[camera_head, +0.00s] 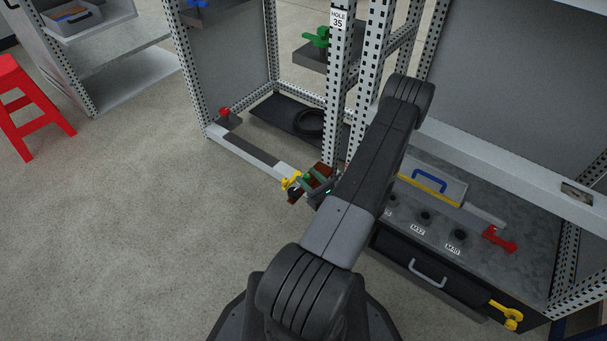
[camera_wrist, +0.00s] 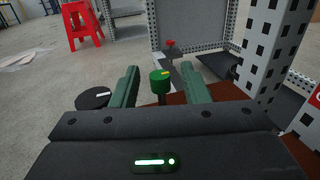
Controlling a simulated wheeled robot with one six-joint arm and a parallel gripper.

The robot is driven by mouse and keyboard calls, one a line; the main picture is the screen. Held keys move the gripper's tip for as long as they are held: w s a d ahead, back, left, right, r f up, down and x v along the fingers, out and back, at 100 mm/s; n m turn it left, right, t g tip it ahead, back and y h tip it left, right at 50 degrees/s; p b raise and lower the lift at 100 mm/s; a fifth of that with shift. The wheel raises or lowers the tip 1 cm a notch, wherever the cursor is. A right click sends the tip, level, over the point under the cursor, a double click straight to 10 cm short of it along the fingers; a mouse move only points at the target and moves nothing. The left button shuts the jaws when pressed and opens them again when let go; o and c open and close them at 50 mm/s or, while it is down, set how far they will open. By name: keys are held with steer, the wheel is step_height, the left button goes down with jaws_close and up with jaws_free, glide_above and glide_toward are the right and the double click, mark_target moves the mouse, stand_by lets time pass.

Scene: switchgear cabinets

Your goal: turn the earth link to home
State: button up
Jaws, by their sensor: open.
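A green knob with a yellow mark on top (camera_wrist: 160,77), which looks like the earth link, stands upright on a short stem. It stands above a reddish-brown base (camera_wrist: 222,91). My gripper (camera_wrist: 158,72) is open, with one green finger on each side of the knob. A gap shows between the knob and each finger, so it is not gripped. In the head view my gripper (camera_head: 317,182) is low at the cabinet's front corner, and my arm partly covers it. The knob cannot be made out clearly there.
A black knob with a white mark (camera_wrist: 94,97) is close left of my left finger. A yellow handle (camera_head: 291,181) is beside my gripper. A perforated post (camera_head: 338,90) rises close by. A grey-topped drawer unit (camera_head: 440,235) stands right. Open floor (camera_head: 130,240) lies left.

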steer(key=shift+x, duration=1.5)
jaws_close()
